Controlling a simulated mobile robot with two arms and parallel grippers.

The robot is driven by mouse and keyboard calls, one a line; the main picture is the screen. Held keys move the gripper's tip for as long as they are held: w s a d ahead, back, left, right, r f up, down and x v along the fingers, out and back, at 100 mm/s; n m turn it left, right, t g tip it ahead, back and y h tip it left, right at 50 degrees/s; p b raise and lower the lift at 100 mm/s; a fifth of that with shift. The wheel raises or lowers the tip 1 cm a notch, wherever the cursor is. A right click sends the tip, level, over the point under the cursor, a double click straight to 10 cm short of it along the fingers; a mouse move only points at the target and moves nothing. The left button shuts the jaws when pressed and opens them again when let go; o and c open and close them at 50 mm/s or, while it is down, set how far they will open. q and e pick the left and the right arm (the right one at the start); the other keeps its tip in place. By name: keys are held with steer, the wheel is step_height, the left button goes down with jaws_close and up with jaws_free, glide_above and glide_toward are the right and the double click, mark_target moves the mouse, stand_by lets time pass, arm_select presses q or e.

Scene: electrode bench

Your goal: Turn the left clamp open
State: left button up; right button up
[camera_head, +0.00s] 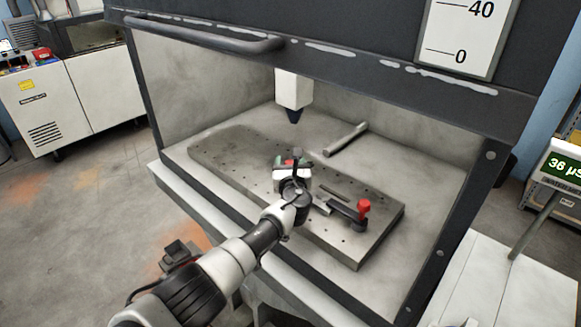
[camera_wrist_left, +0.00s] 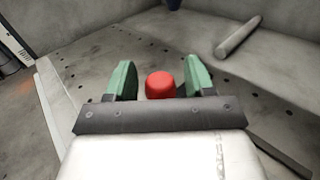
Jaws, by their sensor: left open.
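My left gripper (camera_head: 291,158) is over the metal plate in the head view, its green fingers apart. In the left wrist view the open fingers (camera_wrist_left: 160,74) stand on either side of a red knob (camera_wrist_left: 160,86), the left clamp's, with a small gap visible on each side. The rest of this clamp is hidden by my gripper. The right clamp has a red knob (camera_head: 364,207) and a dark arm (camera_head: 344,211), near the plate's right end. My right gripper is not in view.
The drilled metal plate (camera_head: 222,150) lies on the bench inside an open-fronted enclosure. A white head with a black tip (camera_head: 293,92) hangs behind my gripper. A loose metal rod (camera_head: 345,138) lies at the back. The plate's left part is clear.

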arm_select(q)
steer(key=shift+s+p, duration=0.3)
steer(key=shift+s, duration=0.2)
steer(key=s, duration=0.5)
steer(key=s+p, duration=0.1)
steer(key=s, duration=0.2)
steer(key=shift+s+d, duration=0.25)
steer(key=shift+d, duration=0.1)
steer(key=shift+s, duration=0.6)
